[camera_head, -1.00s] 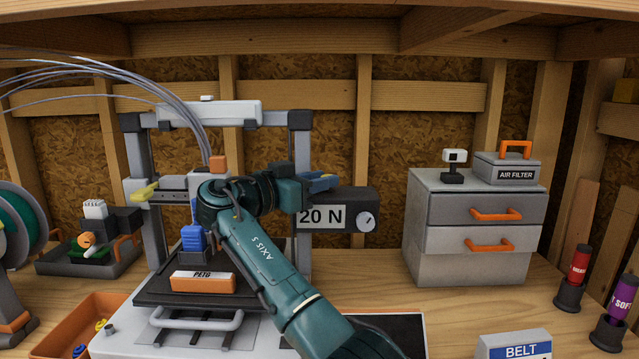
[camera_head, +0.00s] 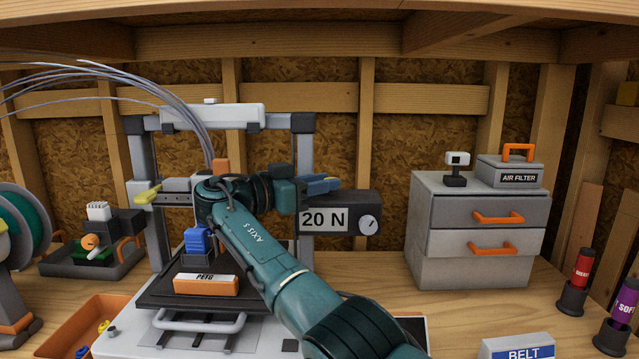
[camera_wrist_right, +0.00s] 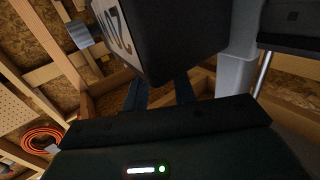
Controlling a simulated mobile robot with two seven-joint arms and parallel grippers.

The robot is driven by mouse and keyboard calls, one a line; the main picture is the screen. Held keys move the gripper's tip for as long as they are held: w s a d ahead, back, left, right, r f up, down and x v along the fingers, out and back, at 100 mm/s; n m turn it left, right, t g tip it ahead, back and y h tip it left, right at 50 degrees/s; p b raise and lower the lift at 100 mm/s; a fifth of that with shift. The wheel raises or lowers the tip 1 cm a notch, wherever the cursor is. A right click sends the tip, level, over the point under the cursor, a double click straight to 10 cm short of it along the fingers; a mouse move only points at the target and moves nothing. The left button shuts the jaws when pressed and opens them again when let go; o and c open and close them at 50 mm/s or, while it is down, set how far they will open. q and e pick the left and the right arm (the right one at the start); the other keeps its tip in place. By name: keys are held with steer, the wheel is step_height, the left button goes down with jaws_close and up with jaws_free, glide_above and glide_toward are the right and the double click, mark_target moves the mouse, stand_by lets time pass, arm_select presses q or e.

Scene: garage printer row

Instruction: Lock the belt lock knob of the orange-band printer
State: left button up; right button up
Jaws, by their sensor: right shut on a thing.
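The printer (camera_head: 208,117) stands left of centre with a grey frame, a dark bed and a carriage with a small orange block. My right arm crosses in front of it. The blue fingers of my right gripper (camera_head: 322,185) are at the right upright, just above the black box (camera_head: 366,199) marked 20 N with a round dial. In the right wrist view the gripper's two fingers (camera_wrist_right: 161,92) run behind the black box (camera_wrist_right: 165,40). A yellow lever-like part (camera_head: 148,193) sits on the left upright. My left gripper is out of view.
An orange PETG block (camera_head: 206,284) and a blue part (camera_head: 197,241) are on the bed. A grey drawer cabinet (camera_head: 437,243) carries an air filter case (camera_head: 512,172). A BELT sign (camera_head: 518,347) stands front right. Bench between printer and cabinet is clear.

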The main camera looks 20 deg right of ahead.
steer(key=o, duration=1)
step_height(320, 180, up, 10)
steer(key=p, duration=0.1)
